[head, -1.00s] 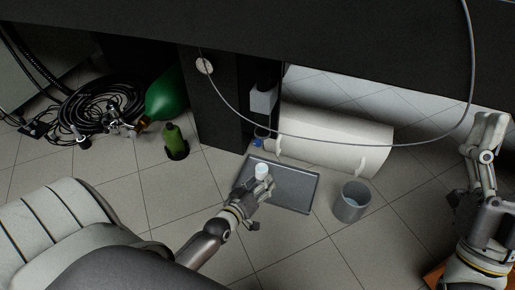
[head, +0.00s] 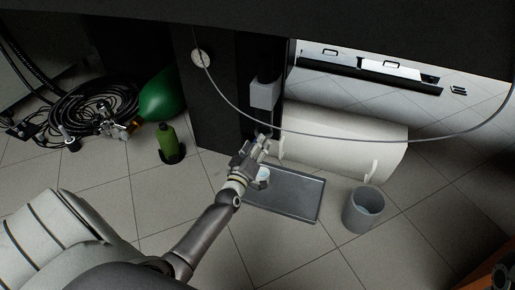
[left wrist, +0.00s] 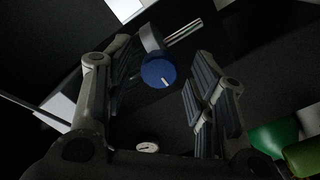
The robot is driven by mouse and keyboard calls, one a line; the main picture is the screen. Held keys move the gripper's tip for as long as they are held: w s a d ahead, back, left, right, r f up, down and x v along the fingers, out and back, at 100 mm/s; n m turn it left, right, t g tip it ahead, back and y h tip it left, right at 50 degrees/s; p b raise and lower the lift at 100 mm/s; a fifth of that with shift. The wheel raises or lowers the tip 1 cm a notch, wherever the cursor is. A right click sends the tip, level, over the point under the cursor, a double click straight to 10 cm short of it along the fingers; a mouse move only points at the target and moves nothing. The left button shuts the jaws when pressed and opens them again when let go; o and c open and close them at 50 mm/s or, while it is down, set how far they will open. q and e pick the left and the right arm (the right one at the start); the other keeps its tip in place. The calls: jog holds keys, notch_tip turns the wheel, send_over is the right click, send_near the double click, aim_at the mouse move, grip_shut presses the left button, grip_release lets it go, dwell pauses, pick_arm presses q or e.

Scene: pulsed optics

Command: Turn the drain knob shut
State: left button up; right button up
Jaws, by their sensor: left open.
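My left gripper (head: 266,141) is open in the head view, beside the dark pillar and the left end of the white cylinder. In the left wrist view its two padded fingers (left wrist: 160,95) stand apart, with the knob between them in the picture, near their tips. I cannot tell whether either finger touches it. My right gripper is out of view.
A grey tray (head: 290,207) lies on the floor under the gripper, with a white cup (head: 264,173) on it. A white cylinder (head: 345,136), grey bucket (head: 363,210), green bottle (head: 170,143) and coiled hoses (head: 90,110) surround it. A grey cable (head: 330,139) hangs across.

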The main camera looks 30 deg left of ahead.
pick_arm(q)
jog(key=shift+x, duration=0.75)
jog(key=c, duration=1.1)
jog(key=shift+o, duration=0.2)
